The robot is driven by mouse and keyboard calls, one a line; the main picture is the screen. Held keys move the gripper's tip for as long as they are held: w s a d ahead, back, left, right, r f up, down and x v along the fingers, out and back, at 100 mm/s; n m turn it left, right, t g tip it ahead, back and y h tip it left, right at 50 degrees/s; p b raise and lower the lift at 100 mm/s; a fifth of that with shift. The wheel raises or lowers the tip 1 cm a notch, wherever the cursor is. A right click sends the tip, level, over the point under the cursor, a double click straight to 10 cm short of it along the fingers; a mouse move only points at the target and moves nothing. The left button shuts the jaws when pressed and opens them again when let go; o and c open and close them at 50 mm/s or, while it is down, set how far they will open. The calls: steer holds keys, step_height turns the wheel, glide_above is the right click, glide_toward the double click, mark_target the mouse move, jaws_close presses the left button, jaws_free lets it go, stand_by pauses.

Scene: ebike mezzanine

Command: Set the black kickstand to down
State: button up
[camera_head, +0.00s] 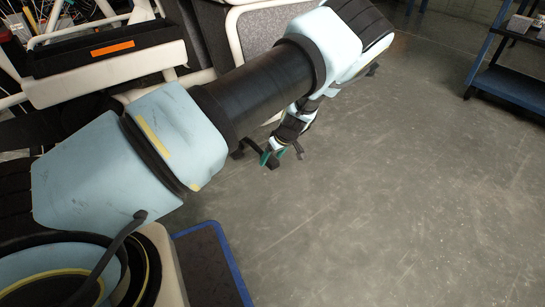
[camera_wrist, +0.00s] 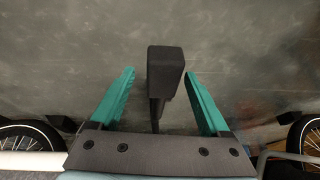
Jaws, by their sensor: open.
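The black kickstand (camera_wrist: 165,72) shows in the wrist view as a blocky end on a thin stem. It appears between the two teal fingers of my gripper (camera_wrist: 158,75), with a gap on each side. My gripper is open and not closed on it. The lower part of the stem is hidden behind the gripper's dark palm plate. In the head view my gripper (camera_head: 281,156) is low over the floor beside the bike, small and partly hard to make out. I cannot tell the kickstand's exact angle there.
The cream bike frame (camera_head: 110,78) with an orange label fills the upper left. Wheels (camera_wrist: 22,137) show at both lower sides of the wrist view. A blue-framed cart (camera_head: 512,85) stands at the upper right. The grey floor (camera_head: 400,200) at right is clear.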

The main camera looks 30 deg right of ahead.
steer(key=p+v, duration=0.4)
steer(key=v, duration=0.6)
steer(key=shift+s+r+p, duration=0.15)
steer(key=shift+r+p, duration=0.15)
steer(key=shift+r, duration=0.05)
steer(key=shift+d, duration=0.1)
steer(key=w+a+r+g+h+p, duration=0.1)
steer(key=w+a+r+g+p, duration=0.25)
steer(key=a+r, duration=1.65)
steer(key=s+a+r+m+p, duration=0.1)
steer(key=s+a+r, duration=0.2)
steer(key=a+r, duration=0.3)
steer(key=s+a+r+m+h+p, duration=0.1)
steer(key=s+a+r+p, duration=0.15)
steer(key=a, duration=0.45)
steer(key=s+a+r+m+p, duration=0.1)
steer(key=s+a+r, duration=0.35)
steer(key=a, duration=0.25)
step_height(320, 180, up, 38)
steer(key=p, duration=3.6)
steer(key=shift+w+t+p, duration=0.35)
steer(key=shift+w+t, duration=0.1)
steer(key=shift+w, duration=0.05)
